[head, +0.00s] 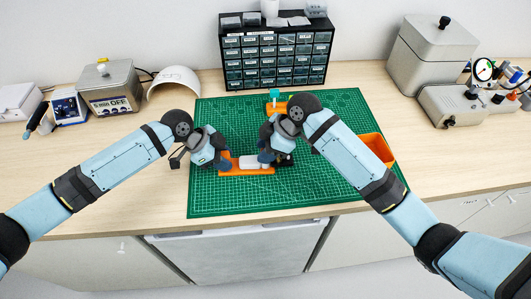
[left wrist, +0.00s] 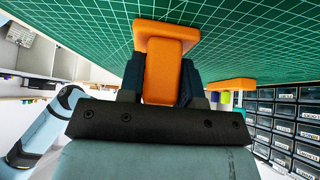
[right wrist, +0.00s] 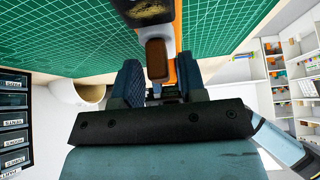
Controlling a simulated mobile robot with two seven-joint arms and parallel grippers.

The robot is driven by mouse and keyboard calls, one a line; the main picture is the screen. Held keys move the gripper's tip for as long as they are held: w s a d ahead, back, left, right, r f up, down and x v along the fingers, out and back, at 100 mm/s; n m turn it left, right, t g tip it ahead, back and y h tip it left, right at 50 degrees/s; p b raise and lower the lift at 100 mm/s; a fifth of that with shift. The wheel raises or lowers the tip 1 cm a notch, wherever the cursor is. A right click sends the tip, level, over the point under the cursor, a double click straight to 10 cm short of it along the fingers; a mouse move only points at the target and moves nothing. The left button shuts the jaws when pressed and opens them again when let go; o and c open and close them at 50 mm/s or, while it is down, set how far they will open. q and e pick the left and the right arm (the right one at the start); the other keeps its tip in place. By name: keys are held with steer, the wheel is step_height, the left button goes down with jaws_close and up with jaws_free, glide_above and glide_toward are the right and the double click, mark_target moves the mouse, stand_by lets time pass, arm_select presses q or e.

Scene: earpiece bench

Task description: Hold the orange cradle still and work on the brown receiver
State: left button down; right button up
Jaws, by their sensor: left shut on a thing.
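The orange cradle (head: 252,170) lies on the green mat near the front middle. My left gripper (head: 226,163) is shut on its upright orange block, which shows between the fingers in the left wrist view (left wrist: 161,75). The brown receiver (right wrist: 156,60) shows in the right wrist view, with part of the cradle's orange behind it. My right gripper (right wrist: 157,85) is open, its fingers on either side of the receiver's near end, with gaps visible. In the head view my right gripper (head: 266,158) hides the receiver.
An orange stand with a teal top (head: 275,104) is farther back on the mat (head: 330,190). An orange bin (head: 377,147) is at the right. A drawer cabinet (head: 275,58) stands behind. The mat's front right is clear.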

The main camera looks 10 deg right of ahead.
arm_select(q)
steer(key=shift+a+f, duration=0.1)
steer(key=shift+f, duration=0.05)
arm_select(e)
jaws_close()
steer(key=shift+r, duration=2.5)
arm_select(q)
steer(key=c, duration=0.7)
jaws_free()
steer(key=shift+c, duration=0.2)
arm_select(e)
steer(key=shift+f, duration=0.1)
steer(key=shift+w, duration=0.1)
arm_select(q)
steer(key=shift+w+a+r, duration=0.1)
steer(key=shift+a+r, duration=0.1)
steer(key=shift+r, duration=0.2)
steer(key=v, duration=1.1)
